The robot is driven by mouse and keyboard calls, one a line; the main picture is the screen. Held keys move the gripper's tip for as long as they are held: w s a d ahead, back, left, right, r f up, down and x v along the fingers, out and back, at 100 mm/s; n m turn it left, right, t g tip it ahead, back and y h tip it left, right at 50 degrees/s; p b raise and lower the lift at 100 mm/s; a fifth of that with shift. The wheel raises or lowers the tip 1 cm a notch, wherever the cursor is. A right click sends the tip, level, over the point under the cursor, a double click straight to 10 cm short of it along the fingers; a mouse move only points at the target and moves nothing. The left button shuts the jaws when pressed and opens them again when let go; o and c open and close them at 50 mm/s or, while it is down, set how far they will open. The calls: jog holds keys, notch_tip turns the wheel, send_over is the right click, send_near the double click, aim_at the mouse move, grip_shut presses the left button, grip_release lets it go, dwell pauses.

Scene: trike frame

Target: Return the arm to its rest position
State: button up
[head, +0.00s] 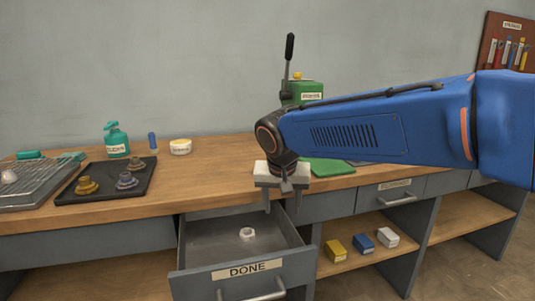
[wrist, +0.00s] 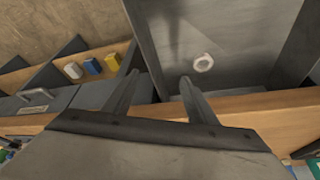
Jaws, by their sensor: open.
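My arm reaches in from the right in the head view, its blue link stretched across the bench. My gripper (head: 283,203) points down just above the back of an open drawer (head: 240,270) labelled DONE. In the wrist view my gripper (wrist: 158,88) has its two fingers spread apart with nothing between them. A white ring-shaped nut (head: 247,234) lies on the drawer floor, apart from the fingers. It also shows in the wrist view (wrist: 203,62).
A black tray (head: 105,183) with several brass-like and grey parts, a wire rack (head: 38,185), a teal bottle (head: 116,140) and a white tub (head: 181,147) stand on the bench left. A green lever press (head: 303,90) stands behind my arm. Yellow, blue and white boxes (head: 362,244) sit on a lower shelf.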

jog(key=s+d+f, duration=0.2)
jog(key=s+d, duration=0.7)
jog(key=d, duration=0.2)
jog(key=s+d+f, duration=0.2)
jog(key=s+d, duration=0.6)
jog(key=d, duration=0.2)
jog(key=s+d+f+n, duration=0.1)
jog(key=s+d+f, duration=0.3)
jog(key=s, duration=0.4)
jog(key=shift+s+f, duration=0.2)
jog(key=shift+f, duration=0.65)
jog(key=shift+c, duration=0.7)
